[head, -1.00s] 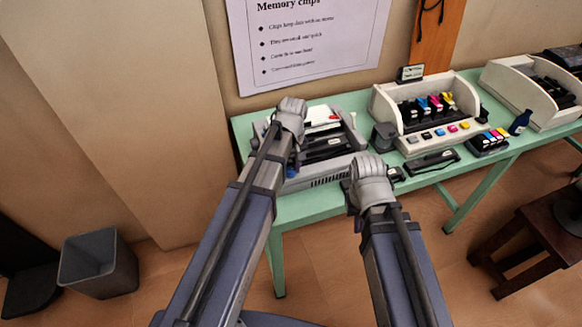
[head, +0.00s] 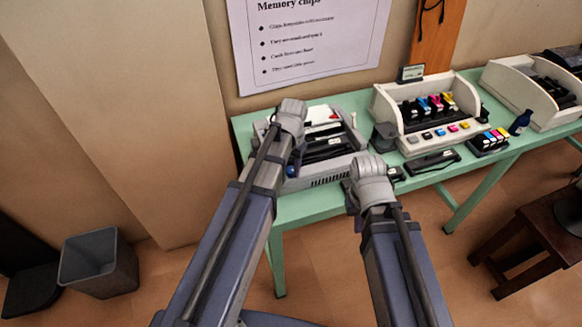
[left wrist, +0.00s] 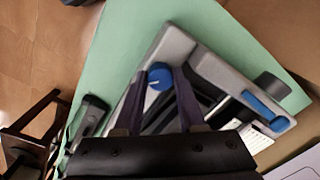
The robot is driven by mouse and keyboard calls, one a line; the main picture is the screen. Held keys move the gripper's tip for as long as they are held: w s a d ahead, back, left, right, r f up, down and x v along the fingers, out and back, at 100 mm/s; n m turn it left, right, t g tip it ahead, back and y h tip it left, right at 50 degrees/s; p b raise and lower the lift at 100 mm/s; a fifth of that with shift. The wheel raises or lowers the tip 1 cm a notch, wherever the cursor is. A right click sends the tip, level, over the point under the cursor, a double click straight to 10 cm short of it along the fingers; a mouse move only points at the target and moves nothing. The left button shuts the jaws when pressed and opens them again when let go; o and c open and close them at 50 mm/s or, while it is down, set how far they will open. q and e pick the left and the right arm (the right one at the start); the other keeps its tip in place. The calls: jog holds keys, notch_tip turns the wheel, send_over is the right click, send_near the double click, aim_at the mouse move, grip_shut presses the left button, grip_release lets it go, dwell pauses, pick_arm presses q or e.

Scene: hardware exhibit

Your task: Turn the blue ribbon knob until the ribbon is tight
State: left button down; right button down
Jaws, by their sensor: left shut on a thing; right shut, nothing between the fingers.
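The blue ribbon knob (head: 291,171) sits at the near left corner of the open grey printer (head: 330,176). In the left wrist view the knob (left wrist: 159,76) has a pale pointer mark and lies between my left fingertips. My left gripper (left wrist: 160,80) is shut on it; in the head view my own wrist mostly hides this gripper. Dark bars cross the printer's inside, and I cannot tell how slack or tight the ribbon is. My right gripper (head: 372,170) is shut and empty near the table's front edge, its fingers mostly hidden by the wrist.
A blue bar (left wrist: 265,108) lies on the printer's far side. A cream printer (head: 460,129) with coloured cartridges, a black tray (head: 432,162) and a dark blue bottle (head: 520,122) stand to the right on the green table (head: 300,207).

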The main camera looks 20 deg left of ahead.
aim_at(291, 170)
pick_arm(q)
jog(key=m, duration=0.5)
jog(key=shift+m, duration=0.3)
jog(key=m, duration=0.4)
jog(key=shift+m, duration=0.7)
jog(key=c, duration=0.5)
grip_release()
jog(key=shift+r, duration=0.1)
notch_tip(291, 170, up, 8)
jog(key=p, duration=0.8)
jog(key=shift+s, duration=0.1)
jog(key=shift+f, duration=0.2)
